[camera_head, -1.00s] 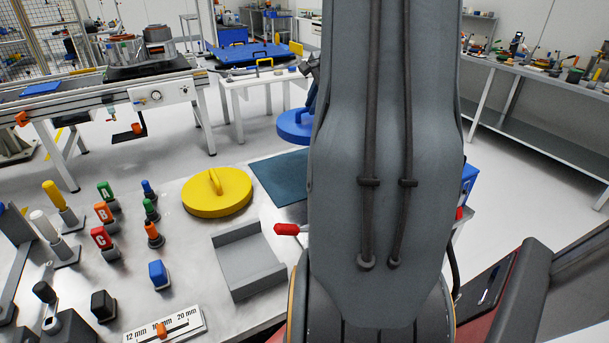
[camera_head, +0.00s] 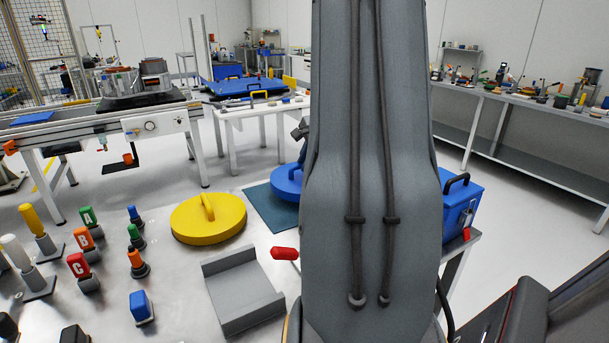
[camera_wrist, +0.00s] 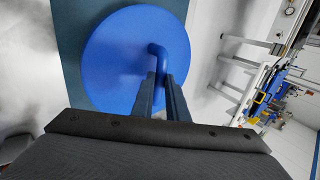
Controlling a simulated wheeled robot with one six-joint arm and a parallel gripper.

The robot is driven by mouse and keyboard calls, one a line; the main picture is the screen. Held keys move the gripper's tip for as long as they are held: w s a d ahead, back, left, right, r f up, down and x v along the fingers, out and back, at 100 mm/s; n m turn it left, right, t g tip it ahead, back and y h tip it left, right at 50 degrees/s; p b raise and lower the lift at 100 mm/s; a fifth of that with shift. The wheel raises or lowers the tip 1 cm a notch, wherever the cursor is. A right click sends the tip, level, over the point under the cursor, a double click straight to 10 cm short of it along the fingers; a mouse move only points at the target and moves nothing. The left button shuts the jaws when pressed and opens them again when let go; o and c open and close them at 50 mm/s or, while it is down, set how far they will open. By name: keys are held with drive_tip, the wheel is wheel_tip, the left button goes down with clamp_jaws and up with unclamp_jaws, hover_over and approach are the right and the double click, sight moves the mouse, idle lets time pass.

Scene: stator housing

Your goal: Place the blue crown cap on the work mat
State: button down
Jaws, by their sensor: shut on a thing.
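The blue crown cap (camera_head: 287,184) is a round blue disc with a bar handle, partly hidden behind my arm in the head view. It fills the upper middle of the wrist view (camera_wrist: 115,60). My gripper (camera_wrist: 162,80) is shut on the cap's handle. The dark teal work mat (camera_head: 268,212) lies at the table's back edge, and the cap overlaps its right part in the picture. In the wrist view the mat (camera_wrist: 68,50) shows behind the cap's left side. I cannot tell whether the cap touches the mat or hangs above it.
A yellow crown cap (camera_head: 208,222) lies left of the mat. A grey open tray (camera_head: 240,290) and a red-handled tool (camera_head: 284,253) are nearer. Several coloured pegs stand at left. A blue box (camera_head: 460,205) stands right of my arm.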

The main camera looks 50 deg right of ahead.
sight(303, 176)
drive_tip(key=shift+f, duration=1.8)
drive_tip(key=shift+f+b, duration=0.15)
drive_tip(key=shift+b, duration=0.25)
drive_tip(key=c, duration=1.7)
unclamp_jaws()
drive_tip(key=shift+c, duration=0.2)
